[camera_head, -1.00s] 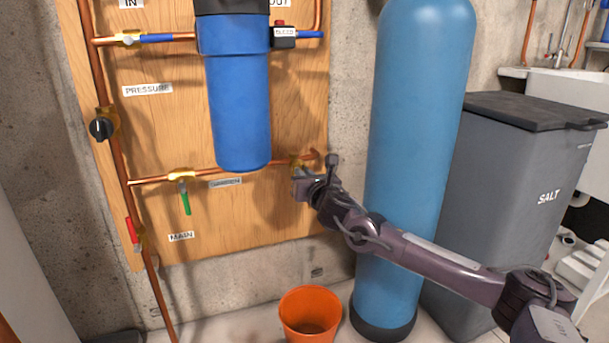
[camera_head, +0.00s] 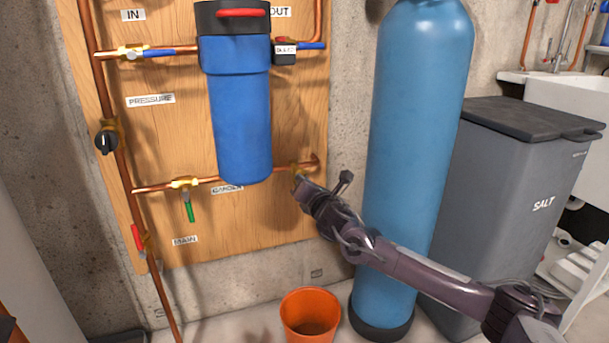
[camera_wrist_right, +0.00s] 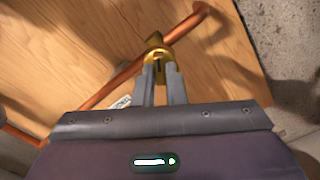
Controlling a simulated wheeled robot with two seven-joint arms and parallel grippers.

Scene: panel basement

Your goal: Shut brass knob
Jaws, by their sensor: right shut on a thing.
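The brass knob (camera_wrist_right: 160,66) is on a brass fitting of the lower copper pipe, at the lower right of the wooden panel. In the right wrist view it sits between the tips of my right gripper (camera_wrist_right: 161,82), whose two grey fingers are shut on it. In the head view my right gripper (camera_head: 298,184) reaches in from the right to the fitting, just right of the blue filter housing, and hides most of the knob. My left gripper is out of view.
The blue filter housing (camera_head: 241,110) hangs close left of my gripper. A tall blue tank (camera_head: 415,120) stands close to my right arm, with a grey salt bin (camera_head: 500,190) beside it. An orange bucket (camera_head: 309,318) stands on the floor below.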

